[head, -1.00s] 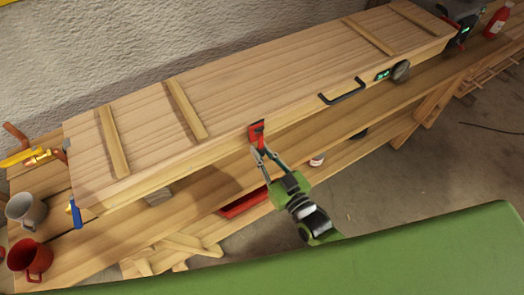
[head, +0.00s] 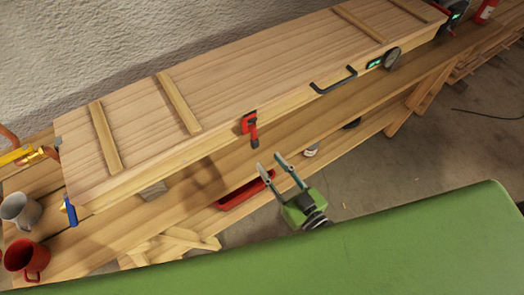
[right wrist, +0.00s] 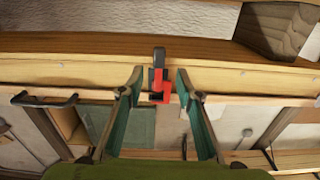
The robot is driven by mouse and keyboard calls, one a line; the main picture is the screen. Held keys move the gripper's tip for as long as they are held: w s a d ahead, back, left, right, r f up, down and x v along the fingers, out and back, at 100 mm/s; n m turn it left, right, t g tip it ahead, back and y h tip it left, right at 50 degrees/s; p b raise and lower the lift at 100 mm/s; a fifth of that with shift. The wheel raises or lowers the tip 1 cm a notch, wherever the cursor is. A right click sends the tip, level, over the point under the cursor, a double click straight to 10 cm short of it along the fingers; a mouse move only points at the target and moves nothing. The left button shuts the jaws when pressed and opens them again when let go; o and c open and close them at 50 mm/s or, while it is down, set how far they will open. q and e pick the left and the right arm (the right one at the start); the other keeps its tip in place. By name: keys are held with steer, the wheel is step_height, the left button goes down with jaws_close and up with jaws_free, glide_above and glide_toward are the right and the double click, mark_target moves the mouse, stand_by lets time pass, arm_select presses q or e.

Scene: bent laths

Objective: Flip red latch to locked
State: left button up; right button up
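The red latch (head: 249,125) sits on the front edge of a long wooden chest (head: 230,80). In the head view its red body is at the top and a dark end hangs below it. In the right wrist view the red latch (right wrist: 159,88) is centred between my fingers, with its dark end at the picture's top. My right gripper (head: 269,161) is open and empty, below and apart from the latch in the head view; it also shows in the right wrist view (right wrist: 159,74). My left gripper is not in view.
A grey mug (head: 22,210) and a red mug (head: 27,258) stand at lower left. A red tray (head: 243,190) lies below.

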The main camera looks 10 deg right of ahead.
steer(key=shift+v, duration=1.6)
